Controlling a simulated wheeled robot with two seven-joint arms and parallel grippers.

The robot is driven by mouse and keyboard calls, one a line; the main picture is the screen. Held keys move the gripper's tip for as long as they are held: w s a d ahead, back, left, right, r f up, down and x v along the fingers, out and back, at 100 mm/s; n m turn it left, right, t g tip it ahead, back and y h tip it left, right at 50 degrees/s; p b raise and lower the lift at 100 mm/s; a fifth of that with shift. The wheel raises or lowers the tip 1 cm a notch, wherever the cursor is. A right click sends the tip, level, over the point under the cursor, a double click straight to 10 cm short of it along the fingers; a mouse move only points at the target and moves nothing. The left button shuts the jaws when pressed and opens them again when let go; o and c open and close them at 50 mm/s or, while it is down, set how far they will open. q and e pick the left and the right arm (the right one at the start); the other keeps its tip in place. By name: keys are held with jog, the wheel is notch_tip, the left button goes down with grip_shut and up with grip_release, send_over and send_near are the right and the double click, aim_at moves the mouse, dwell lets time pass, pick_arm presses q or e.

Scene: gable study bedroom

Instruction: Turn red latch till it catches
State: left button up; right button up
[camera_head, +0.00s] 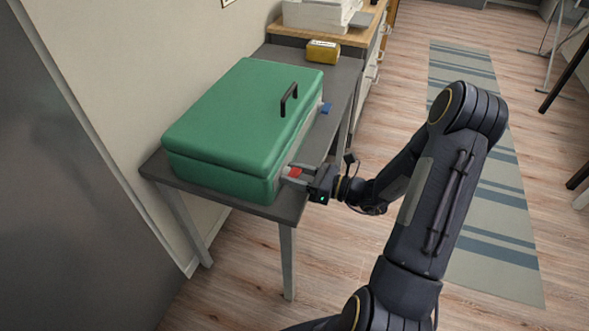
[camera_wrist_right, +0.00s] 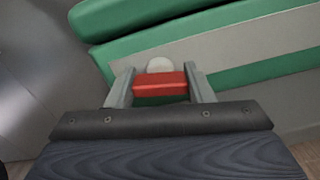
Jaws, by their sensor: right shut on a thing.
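The red latch (camera_head: 295,172) is on the front side of a green case (camera_head: 240,118), near the case's near end. My right gripper (camera_head: 297,173) is at the latch with a finger on each side of it, shut on it. In the right wrist view the red latch (camera_wrist_right: 160,85) lies between the two grey fingers, with a pale round piece (camera_wrist_right: 160,64) just behind it. A blue latch (camera_head: 326,108) sits farther along the same side. The case lid is down, with a black handle (camera_head: 288,99) on it. My left gripper is not in view.
The case stands on a dark grey table (camera_head: 155,168) against the wall. A yellow object (camera_head: 323,51) lies at the table's far end. A wooden cabinet with a white device (camera_head: 315,14) stands beyond. A striped rug (camera_head: 475,215) lies on the floor to the right.

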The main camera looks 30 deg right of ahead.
jog(key=m+p, duration=0.4)
jog(key=shift+r+m, duration=0.2)
jog(key=shift+m, duration=0.2)
jog(key=m+p, duration=0.3)
jog(key=shift+m, duration=0.3)
jog(key=m+p, duration=0.2)
jog(key=m, duration=0.1)
jog(key=shift+f, duration=0.1)
jog(key=shift+d+f+m+p, duration=0.15)
jog(key=shift+m+p, duration=0.8)
jog(key=shift+m, duration=1.05)
jog(key=shift+o, duration=0.2)
jog(key=o, duration=1)
jog(key=shift+c, duration=0.2)
